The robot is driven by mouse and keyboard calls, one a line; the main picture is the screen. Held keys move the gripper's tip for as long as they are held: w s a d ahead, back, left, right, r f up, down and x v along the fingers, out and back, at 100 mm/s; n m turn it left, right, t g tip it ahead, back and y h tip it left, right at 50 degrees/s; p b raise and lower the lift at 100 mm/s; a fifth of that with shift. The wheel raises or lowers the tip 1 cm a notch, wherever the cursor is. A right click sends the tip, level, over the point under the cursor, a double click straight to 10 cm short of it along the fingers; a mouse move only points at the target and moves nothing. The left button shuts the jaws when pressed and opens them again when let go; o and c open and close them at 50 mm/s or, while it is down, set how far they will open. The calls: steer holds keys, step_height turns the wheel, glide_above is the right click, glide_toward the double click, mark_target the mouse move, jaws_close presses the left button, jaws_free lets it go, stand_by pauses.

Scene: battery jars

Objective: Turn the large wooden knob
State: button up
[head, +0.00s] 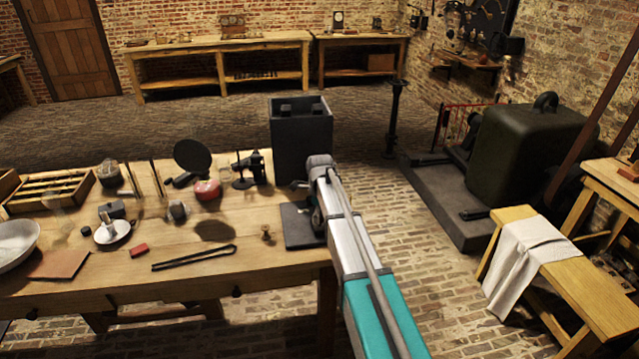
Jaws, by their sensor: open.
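My gripper (317,218) is at the end of my arm, low over the dark plate (297,228) at the table's right end. My own arm covers much of it; it is open, and nothing shows between its fingers. A small turned wooden piece, like a knob (266,234), stands on the table to the left of the plate, apart from my gripper. I cannot tell whether this is the large wooden knob; no other large wooden knob shows clearly. Anything right under my gripper is hidden.
A tall dark grey box (301,145) stands just behind my gripper. Black tongs (193,257), a red round vessel (206,189) and a black stand (246,170) are on the table (290,258). A cloth-covered bench (531,262) is at right, with brick floor between.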

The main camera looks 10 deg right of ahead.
steer(key=n, duration=0.5)
steer(key=shift+n, duration=0.3)
steer(key=n, duration=1)
steer(key=shift+n, duration=0.3)
steer(key=n, duration=0.4)
steer(key=shift+n, duration=0.4)
steer(key=n, duration=1)
steer(key=shift+n, duration=0.3)
steer(key=n, duration=1)
step_height(320, 180, up, 13)
steer(key=p, duration=1.2)
steer(key=shift+p, duration=0.4)
